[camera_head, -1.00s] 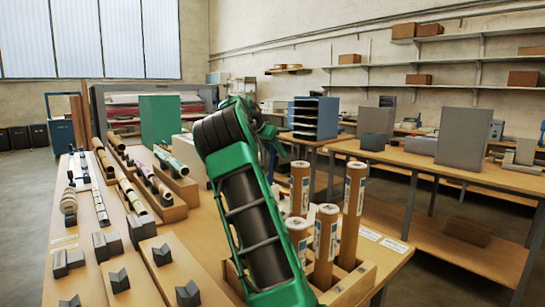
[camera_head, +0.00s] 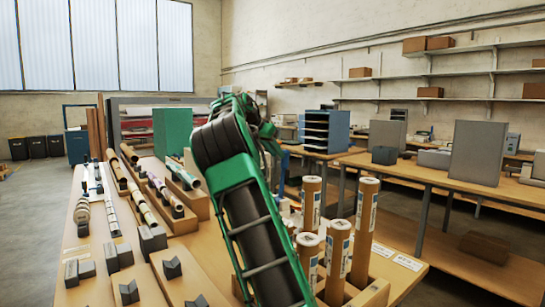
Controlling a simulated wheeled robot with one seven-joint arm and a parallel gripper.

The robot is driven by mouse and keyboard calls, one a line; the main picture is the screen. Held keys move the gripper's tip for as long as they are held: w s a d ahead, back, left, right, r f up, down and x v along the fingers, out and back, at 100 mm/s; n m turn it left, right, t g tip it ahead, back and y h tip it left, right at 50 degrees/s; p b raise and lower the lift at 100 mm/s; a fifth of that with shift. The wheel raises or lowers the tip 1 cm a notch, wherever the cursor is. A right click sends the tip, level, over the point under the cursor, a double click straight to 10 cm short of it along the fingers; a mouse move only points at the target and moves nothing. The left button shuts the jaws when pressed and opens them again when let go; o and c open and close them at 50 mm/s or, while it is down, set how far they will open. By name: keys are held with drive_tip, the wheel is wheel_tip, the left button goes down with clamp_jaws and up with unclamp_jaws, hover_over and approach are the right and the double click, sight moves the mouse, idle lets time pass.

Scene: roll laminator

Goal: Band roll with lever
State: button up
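Several patterned rolls lie in wooden cradles on the table's left half; one light roll (camera_head: 140,204) is near the middle and another (camera_head: 184,174) lies near the green block. A small upright dark-topped device (camera_head: 86,160), possibly the lever, stands at the far left on a pale strip. It is too small to make out clearly. My green and black arm rises from the bottom centre and bends over the table. Its far end is behind the bend, so my gripper and anything in it are hidden.
Brown capped tubes (camera_head: 365,215) stand upright in a wooden box (camera_head: 375,293) right of my arm. Grey V-blocks (camera_head: 129,291) sit at the front left. A green block (camera_head: 172,130) and a wide machine (camera_head: 128,112) stand behind. A side table (camera_head: 460,180) is at right.

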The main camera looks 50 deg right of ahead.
drive_tip(key=shift+w+a+f+h, duration=0.5)
drive_tip(key=shift+w+a+f, duration=0.3)
drive_tip(key=shift+a+f, duration=0.2)
clamp_jaws()
drive_tip(key=h, duration=0.7)
approach(282, 160)
drive_tip(key=d, duration=0.6)
drive_tip(key=shift+w+d+f, duration=0.1)
drive_tip(key=shift+d+f, duration=0.05)
drive_tip(key=shift+d, duration=0.1)
drive_tip(key=shift+d+y, duration=0.15)
drive_tip(key=shift+y, duration=0.15)
